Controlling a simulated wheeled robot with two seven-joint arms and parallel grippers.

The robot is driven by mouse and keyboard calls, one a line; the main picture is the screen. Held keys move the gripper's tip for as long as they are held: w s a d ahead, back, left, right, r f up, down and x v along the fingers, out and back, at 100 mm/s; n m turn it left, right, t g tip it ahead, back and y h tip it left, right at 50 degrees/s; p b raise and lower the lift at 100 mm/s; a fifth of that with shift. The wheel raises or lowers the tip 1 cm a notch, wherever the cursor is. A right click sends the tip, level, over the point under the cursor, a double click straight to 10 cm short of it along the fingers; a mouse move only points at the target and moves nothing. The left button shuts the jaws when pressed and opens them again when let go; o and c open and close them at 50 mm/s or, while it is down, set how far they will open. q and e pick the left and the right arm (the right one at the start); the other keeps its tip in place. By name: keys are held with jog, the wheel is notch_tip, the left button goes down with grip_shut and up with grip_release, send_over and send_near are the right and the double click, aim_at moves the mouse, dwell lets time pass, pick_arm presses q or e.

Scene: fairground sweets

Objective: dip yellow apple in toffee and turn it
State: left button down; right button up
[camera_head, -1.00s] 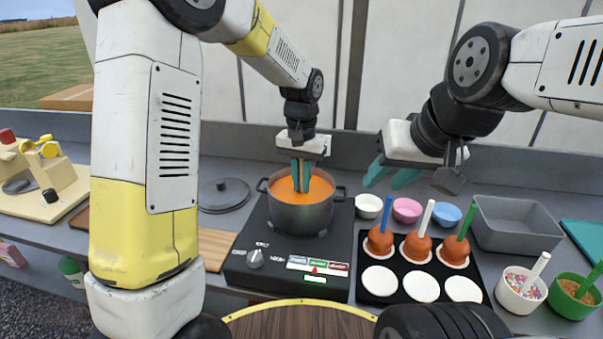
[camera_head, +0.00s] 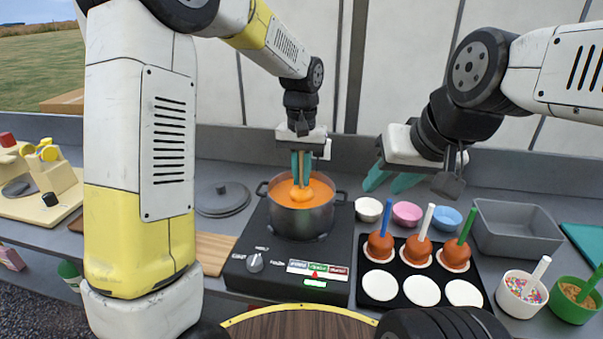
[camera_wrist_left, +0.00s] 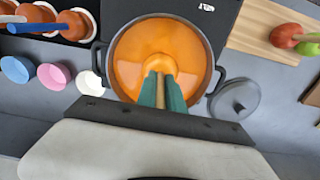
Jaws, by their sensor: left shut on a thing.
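The yellow apple (camera_head: 302,195) is on a wooden stick (camera_wrist_left: 160,88) and looks orange and glossy. It sits partly sunk in the orange toffee (camera_wrist_left: 185,50) in the dark pot (camera_head: 300,222). My left gripper (camera_head: 301,184) is above the pot, shut on the stick, pointing down. In the left wrist view its green fingers (camera_wrist_left: 161,95) flank the stick above the apple. The apple's underside is hidden in the toffee. My right gripper (camera_head: 384,186) is open and empty, right of the pot, above the bowls.
The pot stands on a black hob (camera_head: 285,262) with a knob (camera_head: 255,262). A black tray (camera_head: 395,300) holds three coated apples and several white discs. Small bowls (camera_head: 407,212) stand behind the tray. A lid (camera_head: 222,198) lies left of the pot. A grey bin (camera_head: 515,228) is at right.

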pick_arm(q)
jog(key=shift+r, duration=2.7)
jog(key=shift+r, duration=0.1)
jog(key=shift+r, duration=2.95)
jog(key=shift+s, duration=0.1)
